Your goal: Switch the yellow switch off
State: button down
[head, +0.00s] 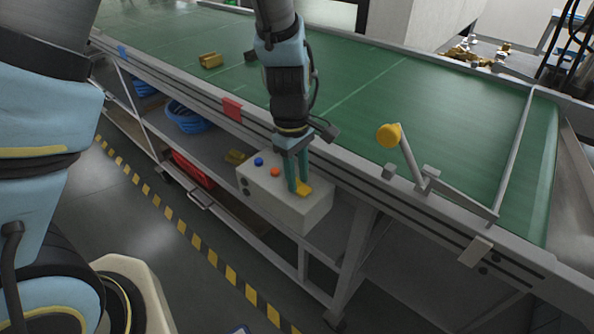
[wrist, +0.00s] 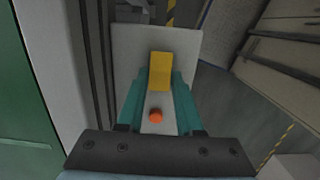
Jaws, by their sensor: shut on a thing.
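The yellow switch (head: 304,188) is at the right end of the top of a light grey control box (head: 285,207). In the wrist view the yellow switch (wrist: 160,72) lies between my teal fingertips, which touch it from both sides. My gripper (head: 298,185) points down and is shut on the switch. The wrist view also shows my gripper (wrist: 159,88) and the grey box (wrist: 190,42) beneath it. The fingers partly hide the switch in the head view.
A blue button (head: 259,161) and an orange button (head: 275,172) sit left of the fingers on the box. A green conveyor (head: 440,110) with a metal rail runs behind. A yellow knob on a lever (head: 388,135) stands at right. A red tray (head: 193,169) is below.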

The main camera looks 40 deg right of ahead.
jog(key=c, duration=0.6)
grip_release()
jog(key=shift+o, duration=0.2)
notch_tip(320, 180, up, 11)
jog(key=w+b, duration=0.1)
jog(key=shift+a, duration=0.15)
jog(key=shift+f, duration=0.1)
